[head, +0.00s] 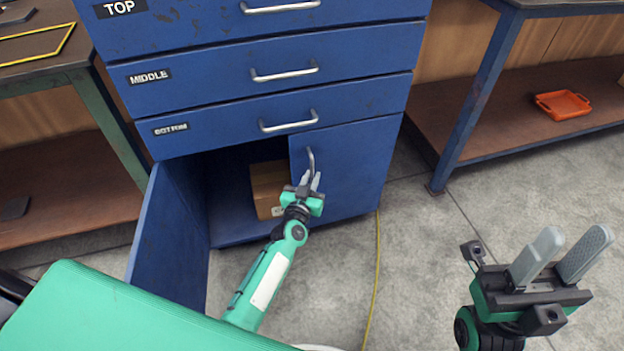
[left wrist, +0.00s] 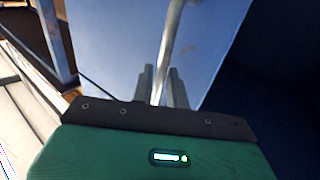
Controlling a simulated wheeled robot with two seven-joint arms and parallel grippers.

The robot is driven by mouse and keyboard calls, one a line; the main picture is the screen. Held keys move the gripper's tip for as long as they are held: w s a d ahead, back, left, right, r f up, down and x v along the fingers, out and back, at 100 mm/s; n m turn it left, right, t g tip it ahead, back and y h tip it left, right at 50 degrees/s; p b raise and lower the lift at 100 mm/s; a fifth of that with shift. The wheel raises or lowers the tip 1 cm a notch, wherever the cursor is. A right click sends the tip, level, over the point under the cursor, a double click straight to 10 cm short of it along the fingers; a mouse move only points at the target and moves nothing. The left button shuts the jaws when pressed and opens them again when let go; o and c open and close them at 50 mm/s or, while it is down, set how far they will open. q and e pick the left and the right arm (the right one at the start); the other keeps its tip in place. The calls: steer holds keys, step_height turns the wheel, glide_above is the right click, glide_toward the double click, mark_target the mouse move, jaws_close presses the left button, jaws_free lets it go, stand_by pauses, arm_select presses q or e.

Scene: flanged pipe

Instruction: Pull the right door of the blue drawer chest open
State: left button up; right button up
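The blue drawer chest (head: 225,95) stands ahead, its three labelled drawers shut. Below them, the right door (head: 358,160) looks closed, flush with the front. Its curved metal handle (head: 311,158) is upright near the door's left edge. My left gripper (head: 311,181) is at the lower part of this handle. In the left wrist view the handle (left wrist: 171,35) runs down between the two fingers (left wrist: 160,88) and fills the narrow gap, so it looks shut on it. The fingers hide part of the handle. My right gripper (head: 571,246) is open and empty, well away from the chest at lower right.
The left door (head: 172,240) of the chest stands open toward me. A brown box (head: 267,184) sits inside. Workbenches flank the chest; an orange tray (head: 563,104) lies on the right one's shelf. A yellow cable (head: 376,280) crosses otherwise free floor.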

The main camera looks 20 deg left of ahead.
arm_select(q)
steer(key=shift+w, duration=0.5)
jaws_close()
steer(key=shift+s, duration=0.1)
